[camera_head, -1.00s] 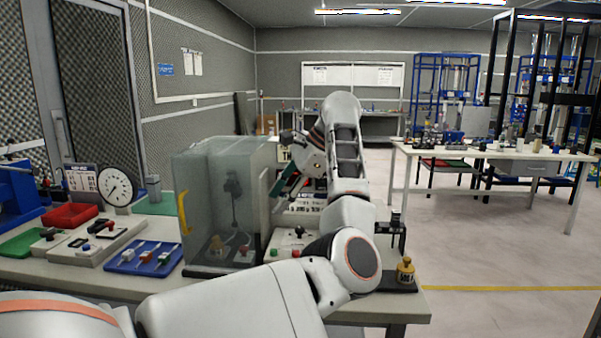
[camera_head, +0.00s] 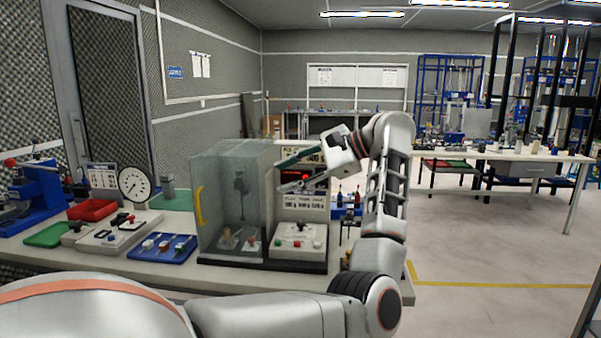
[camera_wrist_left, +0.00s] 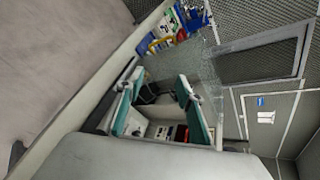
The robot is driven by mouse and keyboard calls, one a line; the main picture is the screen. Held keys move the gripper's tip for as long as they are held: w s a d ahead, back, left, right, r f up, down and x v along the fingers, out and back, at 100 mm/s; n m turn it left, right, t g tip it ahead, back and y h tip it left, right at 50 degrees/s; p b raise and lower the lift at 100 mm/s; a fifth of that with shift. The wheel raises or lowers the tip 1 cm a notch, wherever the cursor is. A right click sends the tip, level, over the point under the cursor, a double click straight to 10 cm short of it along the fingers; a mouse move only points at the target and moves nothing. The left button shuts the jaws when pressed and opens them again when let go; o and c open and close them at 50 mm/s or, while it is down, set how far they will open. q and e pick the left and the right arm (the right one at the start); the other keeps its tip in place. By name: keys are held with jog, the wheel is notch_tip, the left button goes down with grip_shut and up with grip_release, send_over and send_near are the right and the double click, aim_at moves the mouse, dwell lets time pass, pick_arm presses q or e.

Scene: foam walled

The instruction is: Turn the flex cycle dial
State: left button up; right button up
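My left gripper (camera_head: 287,173) is open and empty, its two teal-padded fingers apart in front of the upright control panel. In the left wrist view the open fingers (camera_wrist_left: 160,108) point toward the equipment. The panel (camera_head: 304,206) stands just right of the clear-walled cabinet (camera_head: 222,200) and carries a red-lit display (camera_head: 303,178) and a printed label. The gripper covers part of the panel. I cannot make out the flex cycle dial clearly. A white control box (camera_head: 299,243) with green and red buttons sits below the panel. My right gripper is not in view.
The bench also holds a round gauge (camera_head: 134,184), a blue tray (camera_head: 162,248) and a red bin (camera_head: 92,209) on the left. Small bottles (camera_head: 347,196) stand right of the panel. Floor right of the bench is open.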

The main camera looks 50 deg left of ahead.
pick_arm(q)
jog(key=shift+s+d+r+y, duration=0.2)
jog(key=shift+d+r+y, duration=0.1)
jog(key=shift+d+r, duration=0.3)
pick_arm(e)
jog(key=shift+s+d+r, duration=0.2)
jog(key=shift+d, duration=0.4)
pick_arm(q)
jog(key=shift+f, duration=0.15)
